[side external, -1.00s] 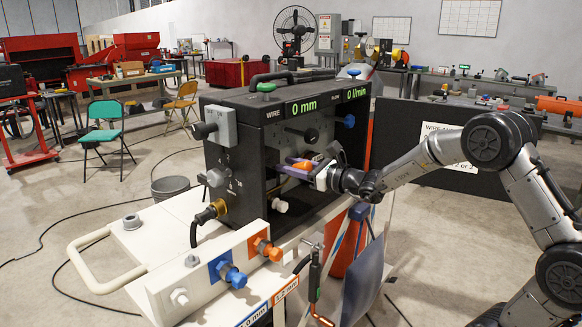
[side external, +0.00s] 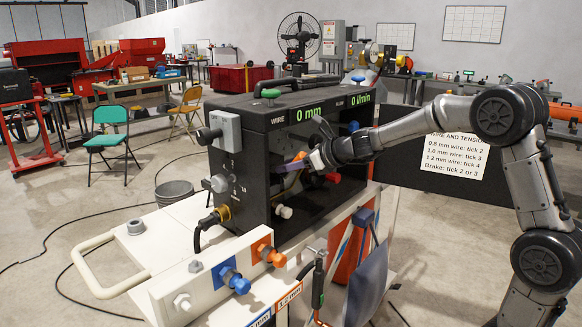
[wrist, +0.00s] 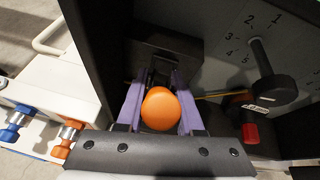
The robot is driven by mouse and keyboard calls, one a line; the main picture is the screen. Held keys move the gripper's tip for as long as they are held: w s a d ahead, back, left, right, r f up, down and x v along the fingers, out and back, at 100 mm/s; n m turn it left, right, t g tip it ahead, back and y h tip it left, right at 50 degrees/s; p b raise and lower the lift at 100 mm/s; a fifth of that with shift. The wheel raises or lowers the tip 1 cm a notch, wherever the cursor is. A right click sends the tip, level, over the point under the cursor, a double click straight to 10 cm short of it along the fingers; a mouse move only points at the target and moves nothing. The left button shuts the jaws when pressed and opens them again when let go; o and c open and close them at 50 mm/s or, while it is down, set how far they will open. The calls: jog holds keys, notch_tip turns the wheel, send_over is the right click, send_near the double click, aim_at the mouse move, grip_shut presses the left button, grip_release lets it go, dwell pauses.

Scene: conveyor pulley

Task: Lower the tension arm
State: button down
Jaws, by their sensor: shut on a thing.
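My gripper (wrist: 159,108) has purple fingers, shut on a round orange knob (wrist: 160,110). It reaches into the open front of the black wire machine (side external: 250,165). In the side view the purple fingers (side external: 291,165) and a bit of orange show there, mostly hidden by my wrist. I cannot tell how the knob joins the tension arm, as its shaft is hidden. In the wrist view a black lever (wrist: 268,68) stands right of the fingers, beside a scale (wrist: 248,38) numbered in ticks. A red knob (wrist: 250,133) sits below it.
A sign (side external: 460,150) behind lists wire sizes and ticks. The machine stands on a white cart (side external: 165,235) with blue (side external: 236,280) and orange (side external: 270,255) fittings in front.

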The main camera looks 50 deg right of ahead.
jog(key=shift+w+r+g, duration=0.1)
jog(key=shift+w+g, duration=0.1)
jog(key=shift+g, duration=0.2)
dwell(0.4)
jog(key=c, duration=0.6)
grip_release()
jog(key=shift+o, duration=0.2)
jog(key=v, duration=1.4)
